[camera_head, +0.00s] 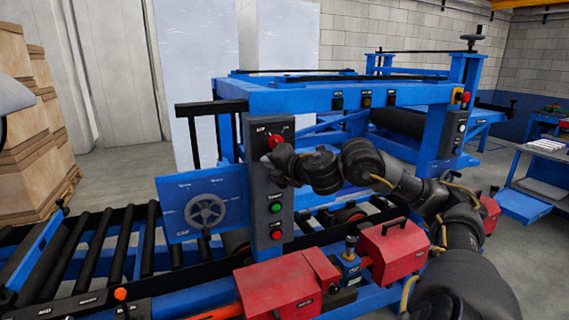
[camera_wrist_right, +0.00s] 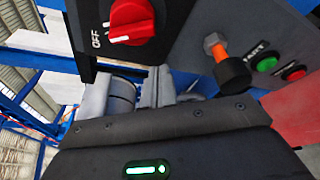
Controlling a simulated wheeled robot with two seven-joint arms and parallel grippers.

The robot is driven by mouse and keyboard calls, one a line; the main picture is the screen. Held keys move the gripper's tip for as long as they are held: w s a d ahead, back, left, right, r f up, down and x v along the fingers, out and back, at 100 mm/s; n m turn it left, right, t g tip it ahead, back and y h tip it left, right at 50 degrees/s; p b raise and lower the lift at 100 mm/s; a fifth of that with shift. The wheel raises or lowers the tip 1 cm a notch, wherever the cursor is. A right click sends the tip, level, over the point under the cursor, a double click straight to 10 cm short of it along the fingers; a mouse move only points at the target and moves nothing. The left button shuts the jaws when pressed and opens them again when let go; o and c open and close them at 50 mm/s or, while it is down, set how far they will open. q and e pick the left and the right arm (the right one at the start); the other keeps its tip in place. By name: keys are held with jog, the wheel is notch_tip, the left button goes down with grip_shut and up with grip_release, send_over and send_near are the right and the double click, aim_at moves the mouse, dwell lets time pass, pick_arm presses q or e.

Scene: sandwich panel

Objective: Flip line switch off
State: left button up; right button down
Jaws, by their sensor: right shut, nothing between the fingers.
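The line switch is a red rotary knob (camera_head: 274,141) at the top of a dark upright control panel (camera_head: 256,190) in the head view. In the right wrist view the red knob (camera_wrist_right: 132,18) is large at the top, partly cut off. An "OFF" label stands left of it, and a white mark shows on the knob's lower left edge. My right gripper (camera_head: 283,163) is shut and empty, just below and right of the knob. I cannot tell whether it touches the knob or panel. My left gripper is not in view.
Below the knob, the panel carries a green button (camera_head: 275,208) and a red button (camera_head: 277,235). A blue plate with a handwheel (camera_head: 205,210) stands left of the panel. Red boxes (camera_head: 288,284) and a roller conveyor (camera_head: 92,246) lie below. A blue machine frame rises behind.

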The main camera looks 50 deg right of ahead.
jog(key=b+v, duration=0.9)
jog(key=v, duration=0.1)
jog(key=shift+f, duration=0.1)
dwell(0.3)
